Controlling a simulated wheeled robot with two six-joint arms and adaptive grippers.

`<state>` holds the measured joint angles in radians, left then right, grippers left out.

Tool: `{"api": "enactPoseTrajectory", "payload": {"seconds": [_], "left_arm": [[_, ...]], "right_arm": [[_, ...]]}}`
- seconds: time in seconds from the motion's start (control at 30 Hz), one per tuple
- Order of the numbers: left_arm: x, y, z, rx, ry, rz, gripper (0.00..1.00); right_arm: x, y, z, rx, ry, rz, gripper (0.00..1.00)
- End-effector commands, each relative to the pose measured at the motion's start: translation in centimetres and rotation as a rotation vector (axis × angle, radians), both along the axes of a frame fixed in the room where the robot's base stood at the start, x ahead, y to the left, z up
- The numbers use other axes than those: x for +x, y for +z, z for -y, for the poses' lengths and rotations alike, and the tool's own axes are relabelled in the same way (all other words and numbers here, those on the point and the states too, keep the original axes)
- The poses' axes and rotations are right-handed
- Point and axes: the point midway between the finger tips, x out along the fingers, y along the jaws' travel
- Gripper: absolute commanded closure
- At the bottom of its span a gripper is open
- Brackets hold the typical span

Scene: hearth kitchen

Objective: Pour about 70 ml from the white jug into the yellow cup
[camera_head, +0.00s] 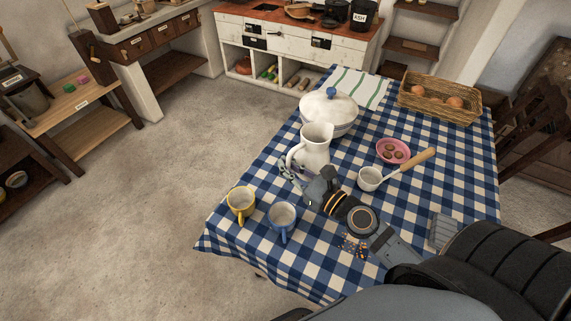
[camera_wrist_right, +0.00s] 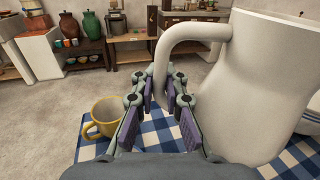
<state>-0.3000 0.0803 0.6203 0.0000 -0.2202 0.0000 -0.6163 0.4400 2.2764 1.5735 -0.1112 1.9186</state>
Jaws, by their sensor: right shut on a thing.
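The white jug (camera_head: 315,152) is upright at the left part of the checked table, its handle toward the left. It also fills the right of the wrist view (camera_wrist_right: 255,95). My right gripper (camera_head: 292,173) is shut on the jug's handle; its fingers (camera_wrist_right: 160,88) sit on either side of the handle's lower part in the wrist view. I cannot tell whether the jug touches the table. The yellow cup (camera_head: 240,204) stands upright near the table's left corner, and it shows left of the fingers in the wrist view (camera_wrist_right: 104,118). My left gripper is not in view.
A blue mug (camera_head: 283,219) stands close right of the yellow cup. A lidded white tureen (camera_head: 329,115) is behind the jug. A white ladle (camera_head: 370,180), a pink plate (camera_head: 380,145) and a basket (camera_head: 414,107) are to the right. Crumbs (camera_head: 355,246) lie near my right wrist.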

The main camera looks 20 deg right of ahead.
Motion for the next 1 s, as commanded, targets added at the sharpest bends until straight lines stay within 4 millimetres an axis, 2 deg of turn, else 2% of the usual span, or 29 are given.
{"api": "enactPoseTrajectory", "payload": {"seconds": [0.17, 0.4, 0.7, 1.0], "left_arm": [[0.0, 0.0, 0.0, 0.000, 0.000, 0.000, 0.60], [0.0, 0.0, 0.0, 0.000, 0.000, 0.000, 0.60], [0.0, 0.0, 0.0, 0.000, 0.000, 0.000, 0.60], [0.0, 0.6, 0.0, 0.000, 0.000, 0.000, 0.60]], "right_arm": [[0.7, -0.3, 0.6, 0.000, -0.045, 0.013, 1.00], [3.8, -3.0, 2.0, -0.001, -0.241, 0.031, 1.00], [6.4, -5.5, 0.6, 0.000, -0.373, 0.007, 1.00], [6.7, -5.2, 0.2, -0.001, -0.386, 0.002, 1.00]]}}
